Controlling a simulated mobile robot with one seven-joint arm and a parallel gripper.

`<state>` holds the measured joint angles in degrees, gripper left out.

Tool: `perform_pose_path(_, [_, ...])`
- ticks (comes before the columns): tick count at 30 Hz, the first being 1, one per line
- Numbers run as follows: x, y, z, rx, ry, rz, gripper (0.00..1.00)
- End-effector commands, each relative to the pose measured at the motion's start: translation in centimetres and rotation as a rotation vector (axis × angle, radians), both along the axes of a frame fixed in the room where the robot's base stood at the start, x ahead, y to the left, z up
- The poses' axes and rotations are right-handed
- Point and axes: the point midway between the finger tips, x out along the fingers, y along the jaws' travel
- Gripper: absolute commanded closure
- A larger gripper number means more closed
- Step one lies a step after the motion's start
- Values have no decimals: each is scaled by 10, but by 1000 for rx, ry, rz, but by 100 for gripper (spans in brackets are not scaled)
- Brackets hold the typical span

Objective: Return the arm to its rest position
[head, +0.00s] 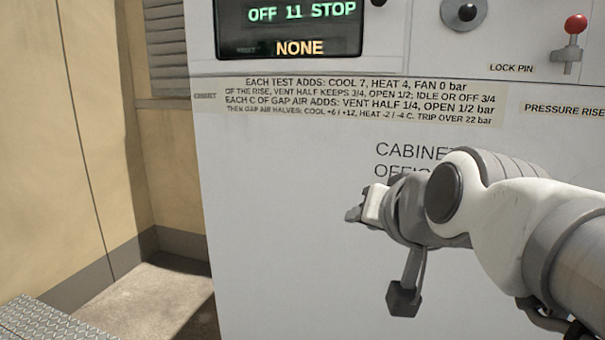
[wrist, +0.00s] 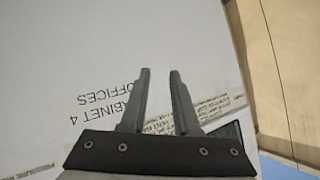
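My gripper (head: 362,208) is in front of the white cabinet (head: 270,250), over its lettering, in the head view. In the wrist view my gripper (wrist: 160,78) shows two grey fingers standing apart with nothing between them. The cabinet face (wrist: 70,50) lies beyond the fingertips. Its label, reading "CABINET 4 OFFICES", appears upside down there. In the head view my arm reaches in from the right and hides part of this label (head: 410,150). I cannot tell the exact distance from the fingertips to the cabinet.
A display (head: 290,25) reads "OFF 11 STOP" and "NONE". A printed rule label (head: 355,100) sits below it. A red-tipped lock pin (head: 573,40) and a dark round knob (head: 465,12) are at the upper right. Beige walls (head: 90,130) and open floor (head: 150,300) lie left.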

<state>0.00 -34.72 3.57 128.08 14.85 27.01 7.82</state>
Motion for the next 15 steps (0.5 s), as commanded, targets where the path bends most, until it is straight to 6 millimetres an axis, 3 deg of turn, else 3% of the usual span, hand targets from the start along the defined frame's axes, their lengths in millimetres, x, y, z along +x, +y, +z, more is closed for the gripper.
perform_pose_path(1, [-21, -8, -31, -61, 88, 19, 70])
perform_pose_path(3, [-51, -21, -74, -149, 220, 50, 70])
perform_pose_path(8, [-134, -53, -159, -324, 531, 126, 70])
perform_pose_path(10, [-132, -53, -123, -330, 532, 128, 70])
perform_pose_path(15, [-131, -53, -77, -325, 530, 127, 70])
